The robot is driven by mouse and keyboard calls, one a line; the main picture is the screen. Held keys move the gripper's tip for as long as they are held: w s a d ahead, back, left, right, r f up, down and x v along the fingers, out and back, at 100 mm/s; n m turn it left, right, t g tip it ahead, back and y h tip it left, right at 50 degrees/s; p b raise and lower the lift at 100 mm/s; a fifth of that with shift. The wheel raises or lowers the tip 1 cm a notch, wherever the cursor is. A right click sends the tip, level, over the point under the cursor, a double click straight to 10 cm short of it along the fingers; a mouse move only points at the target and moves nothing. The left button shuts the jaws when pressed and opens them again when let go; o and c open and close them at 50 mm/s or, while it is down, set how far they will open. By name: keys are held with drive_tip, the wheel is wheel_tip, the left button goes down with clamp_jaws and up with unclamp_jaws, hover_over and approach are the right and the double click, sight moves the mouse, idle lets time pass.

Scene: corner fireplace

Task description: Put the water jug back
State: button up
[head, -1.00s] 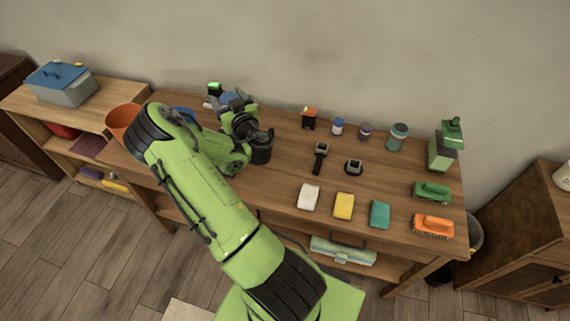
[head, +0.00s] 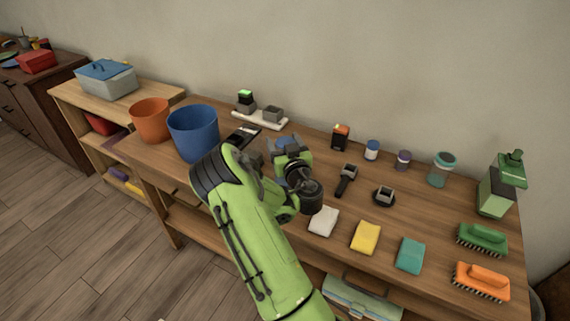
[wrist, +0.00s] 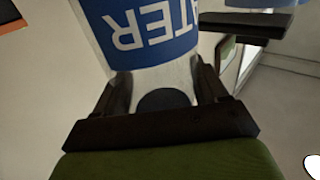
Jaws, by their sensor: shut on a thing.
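The water jug (wrist: 150,40) is clear with a blue band bearing white lettering, which reads upside down in the wrist view. My gripper (wrist: 162,88) is shut on it, with one dark finger on each side. In the head view, my gripper (head: 287,152) is over the middle of the long wooden table (head: 262,218). A small blue patch beside it there appears to be the jug, mostly hidden by my wrist. I cannot tell whether the jug touches the tabletop.
An orange bucket (head: 150,120) and a blue bucket (head: 193,134) stand at the left. A white power-strip-like tray (head: 262,118) lies behind. White, yellow and teal sponges (head: 366,238), brushes (head: 482,238), jars (head: 440,170) and a green spray bottle (head: 497,188) fill the right.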

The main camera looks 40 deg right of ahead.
wheel_tip(320, 180, down, 3)
drive_tip(key=b, duration=0.2)
drive_tip(key=shift+f+b, duration=0.2)
drive_tip(key=shift+b, duration=0.2)
drive_tip(key=shift+r, duration=0.2)
drive_tip(key=o, duration=1.6)
drive_tip(key=shift+f, duration=0.15)
